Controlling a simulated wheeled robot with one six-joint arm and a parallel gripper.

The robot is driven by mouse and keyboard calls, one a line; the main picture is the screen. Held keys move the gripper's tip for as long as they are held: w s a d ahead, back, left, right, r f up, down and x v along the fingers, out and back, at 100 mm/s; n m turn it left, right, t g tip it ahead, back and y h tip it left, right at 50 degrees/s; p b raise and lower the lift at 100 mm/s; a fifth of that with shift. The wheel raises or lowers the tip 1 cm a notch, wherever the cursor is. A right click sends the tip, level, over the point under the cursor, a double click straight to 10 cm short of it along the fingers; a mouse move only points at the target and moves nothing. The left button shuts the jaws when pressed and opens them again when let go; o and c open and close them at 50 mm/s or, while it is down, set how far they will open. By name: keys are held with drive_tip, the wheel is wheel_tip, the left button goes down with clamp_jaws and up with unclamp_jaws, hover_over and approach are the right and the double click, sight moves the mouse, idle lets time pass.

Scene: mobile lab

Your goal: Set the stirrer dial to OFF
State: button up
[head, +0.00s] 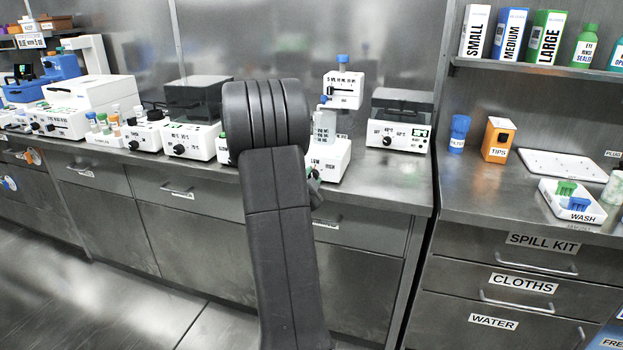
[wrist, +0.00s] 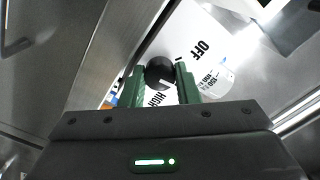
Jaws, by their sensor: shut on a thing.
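The stirrer (head: 335,162) is a white box on the left bench, with LOW and HIGH on its front; my arm hides part of it in the head view. In the wrist view its white face (wrist: 205,28) shows OFF above right of the round black dial (wrist: 160,72) and HIGH just below it. A white mark shows near the dial's lower edge; I cannot tell surely which setting it points to. My gripper (wrist: 160,76) is shut on the dial, with a green finger on each side. A clear beaker with printed marks (wrist: 216,76) shows right of the dial.
A blue-knobbed 5 mL dispenser (head: 343,90) stands behind the stirrer, and a dark-lidded heater (head: 400,120) is to its right. Another dark-lidded heater (head: 195,115) stands left of my arm. Drawers (head: 365,228) lie below the bench edge.

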drive_tip(key=n+p, duration=0.3)
drive_tip(key=n, duration=0.7)
drive_tip(key=shift+n, duration=0.3)
drive_tip(key=shift+f, duration=0.1)
idle(0.3)
drive_tip(key=o, duration=0.7)
drive_tip(key=shift+s, duration=0.1)
drive_tip(key=v, duration=1.3)
drive_tip(key=shift+s, duration=0.35)
drive_tip(key=shift+w+a, duration=0.1)
drive_tip(key=shift+a, duration=0.05)
